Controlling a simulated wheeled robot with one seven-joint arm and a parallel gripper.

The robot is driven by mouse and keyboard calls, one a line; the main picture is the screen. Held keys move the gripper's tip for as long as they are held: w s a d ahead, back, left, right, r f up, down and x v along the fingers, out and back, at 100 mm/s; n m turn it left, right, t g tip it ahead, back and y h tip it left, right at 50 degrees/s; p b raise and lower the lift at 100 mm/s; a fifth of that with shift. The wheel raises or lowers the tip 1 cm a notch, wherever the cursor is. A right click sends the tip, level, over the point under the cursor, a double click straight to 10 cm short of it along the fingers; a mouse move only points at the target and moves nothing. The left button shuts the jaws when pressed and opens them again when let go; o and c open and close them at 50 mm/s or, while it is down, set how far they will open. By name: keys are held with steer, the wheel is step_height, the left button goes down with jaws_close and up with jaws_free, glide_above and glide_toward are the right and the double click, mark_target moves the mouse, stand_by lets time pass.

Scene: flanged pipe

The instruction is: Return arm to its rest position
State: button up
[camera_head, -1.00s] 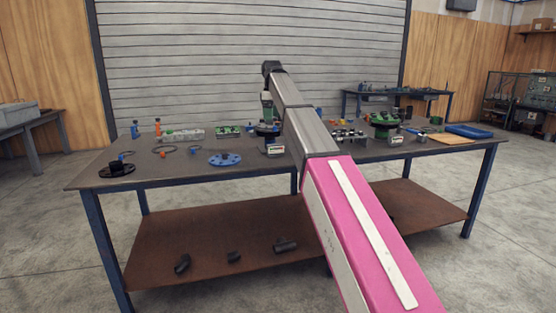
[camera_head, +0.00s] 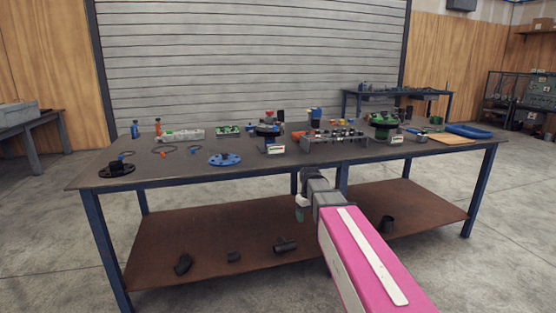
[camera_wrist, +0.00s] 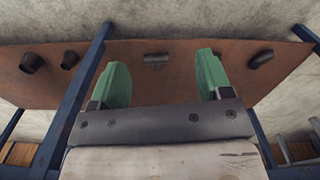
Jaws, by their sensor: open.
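My gripper (camera_head: 300,214) hangs low in front of the workbench, below the edge of its tabletop, at the end of my pink and grey arm. In the wrist view its two green fingers (camera_wrist: 162,80) stand wide apart with nothing between them. They point toward the brown lower shelf (camera_wrist: 190,58). Dark pipe pieces lie on that shelf, one of them (camera_wrist: 156,59) showing between the fingers at a distance. The fingers look small and partly hidden in the head view.
The workbench top (camera_head: 330,169) carries a blue flange (camera_head: 225,159), a black flange (camera_head: 117,169), a rack of small parts (camera_head: 335,137) and a green-topped device (camera_head: 384,121). The table legs and front edge are close to my arm. Open concrete floor lies in front.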

steer(key=s+d+f+m, duration=0.2)
steer(key=s+d+f, duration=0.1)
steer(key=s+f, duration=0.4)
steer(key=s+d+f+m, duration=0.3)
steer(key=s+f, duration=0.4)
steer(key=s, duration=0.4)
steer(key=shift+d, duration=0.35)
